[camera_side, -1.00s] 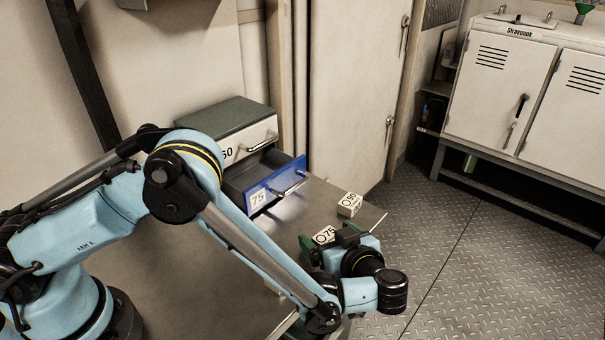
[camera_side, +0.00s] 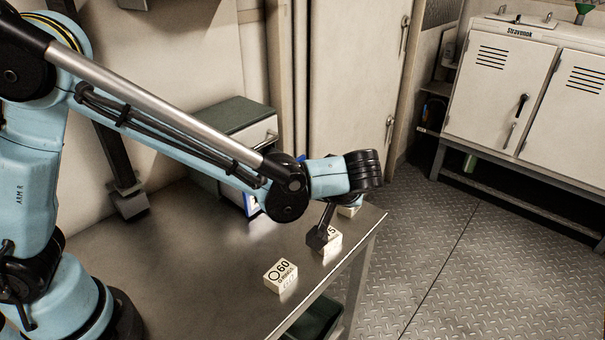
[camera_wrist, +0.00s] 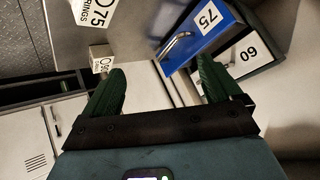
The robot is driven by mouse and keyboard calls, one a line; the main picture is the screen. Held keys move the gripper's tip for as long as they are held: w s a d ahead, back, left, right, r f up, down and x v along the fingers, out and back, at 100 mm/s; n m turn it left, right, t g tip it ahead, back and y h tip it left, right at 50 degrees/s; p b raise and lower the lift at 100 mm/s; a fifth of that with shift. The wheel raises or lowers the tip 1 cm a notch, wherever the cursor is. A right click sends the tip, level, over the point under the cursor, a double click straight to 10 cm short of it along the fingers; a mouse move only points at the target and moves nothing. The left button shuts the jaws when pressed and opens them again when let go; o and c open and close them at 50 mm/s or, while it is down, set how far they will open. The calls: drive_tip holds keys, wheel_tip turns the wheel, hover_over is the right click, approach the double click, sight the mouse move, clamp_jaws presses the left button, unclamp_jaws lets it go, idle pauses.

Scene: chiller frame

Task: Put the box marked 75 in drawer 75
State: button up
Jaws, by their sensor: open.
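The white box marked 75 (camera_side: 333,246) stands on the metal table near its right edge, partly hidden behind the dark end of my gripper (camera_side: 320,236). In the wrist view the box marked 75 (camera_wrist: 92,12) is at the top left, cut by the frame edge and outside my fingers. My gripper (camera_wrist: 160,82) is open, its green fingers apart with nothing held between them. The blue drawer front labelled 75 (camera_wrist: 195,32) is at the upper right of the wrist view. In the side view my arm hides most of the blue drawer (camera_side: 251,205).
A box marked 60 (camera_side: 281,276) lies at the table's front edge. Another small white box (camera_side: 348,210), its number unclear there, stands behind box 75. A drawer front marked 60 (camera_wrist: 246,53) is beside the blue one. Bare table (camera_side: 190,270) lies to the left.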

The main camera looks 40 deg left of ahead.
drive_tip(key=s+a+r+m+t+h, duration=0.2)
drive_tip(key=s+a+r+m+h, duration=0.2)
drive_tip(key=s+a+m+h, duration=0.3)
drive_tip(key=s+a, duration=0.4)
drive_tip(key=shift+s+a+r+h, duration=0.2)
drive_tip(key=shift+a+h, duration=0.05)
drive_tip(key=shift+h, duration=0.05)
drive_tip(key=shift+s+t, duration=0.2)
drive_tip(key=shift+t, duration=0.2)
drive_tip(key=shift+c, duration=0.6)
